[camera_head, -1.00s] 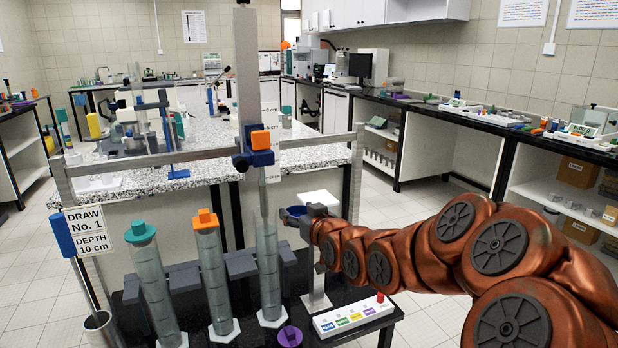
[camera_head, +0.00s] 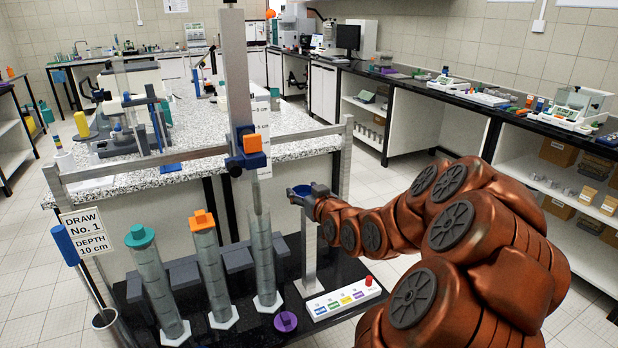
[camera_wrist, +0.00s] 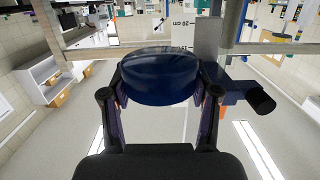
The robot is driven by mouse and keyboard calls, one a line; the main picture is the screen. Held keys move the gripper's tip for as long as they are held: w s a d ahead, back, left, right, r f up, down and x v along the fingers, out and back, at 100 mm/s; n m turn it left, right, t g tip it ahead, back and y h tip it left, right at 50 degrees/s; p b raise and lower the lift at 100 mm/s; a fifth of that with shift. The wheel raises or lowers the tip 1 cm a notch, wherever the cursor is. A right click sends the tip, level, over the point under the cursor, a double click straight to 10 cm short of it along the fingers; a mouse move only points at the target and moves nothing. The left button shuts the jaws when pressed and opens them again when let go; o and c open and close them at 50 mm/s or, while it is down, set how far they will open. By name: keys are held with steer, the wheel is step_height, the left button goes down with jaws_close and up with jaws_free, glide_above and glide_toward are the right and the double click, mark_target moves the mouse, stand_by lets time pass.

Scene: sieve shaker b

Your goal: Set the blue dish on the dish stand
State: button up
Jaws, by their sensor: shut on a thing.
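The blue dish (camera_head: 301,190) is in my gripper (camera_head: 306,196). In the wrist view the dish (camera_wrist: 160,80) fills the space between the two fingers (camera_wrist: 160,98), which are shut on its sides. In the head view the dish appears at the upper end of a pale upright post on a flat base, which looks like the dish stand (camera_head: 310,262). My gripper and the dish hide the top of this post. I cannot tell whether the dish touches it or hangs above it.
A tall frame with an orange-and-blue clamp (camera_head: 248,152) stands just left of my gripper. Several clear tubes, one with an orange cap (camera_head: 202,220), stand on the black table. Open floor lies behind my arm.

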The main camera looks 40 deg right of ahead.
steer(key=shift+w+d+r+p, duration=0.15)
steer(key=shift+w+d+p, duration=0.1)
steer(key=shift+p, duration=0.15)
steer(key=w+d, duration=0.2)
steer(key=w+d+f+p, duration=0.1)
steer(key=w+d, duration=0.1)
steer(key=d, duration=0.1)
steer(key=w+d+p, duration=0.1)
steer(key=w+d, duration=0.1)
steer(key=d, duration=0.1)
steer(key=shift+w+d+f, duration=0.2)
steer(key=shift+w, duration=0.15)
steer(key=shift+f+p, duration=0.7)
steer(key=shift+f, duration=1.05)
steer(key=shift+f, duration=0.1)
steer(key=shift+f, duration=0.15)
steer(key=o, duration=0.9)
